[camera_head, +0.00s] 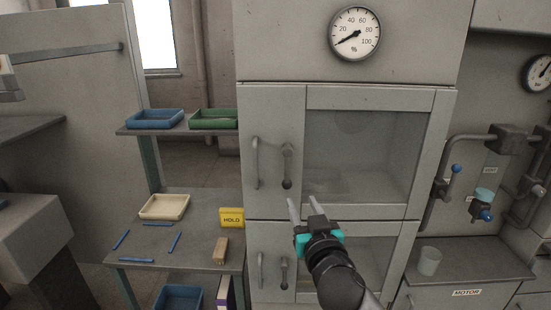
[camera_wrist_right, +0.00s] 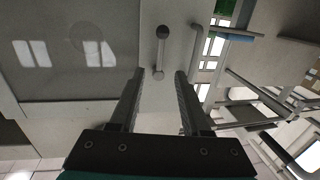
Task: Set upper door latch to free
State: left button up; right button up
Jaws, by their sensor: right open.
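The upper door (camera_head: 271,110) of the cabinet is closed, with a glass window at right. Its latch (camera_head: 287,168) is a short lever hanging downward with a dark round knob at its lower end. A bar handle (camera_head: 256,163) stands to the left of the latch. My right gripper (camera_head: 303,203) is open and empty, just below and right of the latch knob. In the right wrist view the latch (camera_wrist_right: 161,52) lies ahead of the open fingers (camera_wrist_right: 160,76), and the handle (camera_wrist_right: 194,50) is beside it. Whether a finger touches the latch cannot be told. My left gripper is not in view.
A lower door with its own handle (camera_head: 261,270) and latch (camera_head: 284,273) is below. A round gauge (camera_head: 355,34) is above. At left, a shelf bears a blue tray (camera_head: 154,119) and a green tray (camera_head: 213,119).

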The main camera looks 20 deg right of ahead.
aim_at(288, 170)
jog(key=w, duration=1)
jog(key=w+d+r, duration=0.1)
jog(key=w, duration=0.4)
jog(key=shift+p, duration=0.4)
grip_shut()
dwell(1.2)
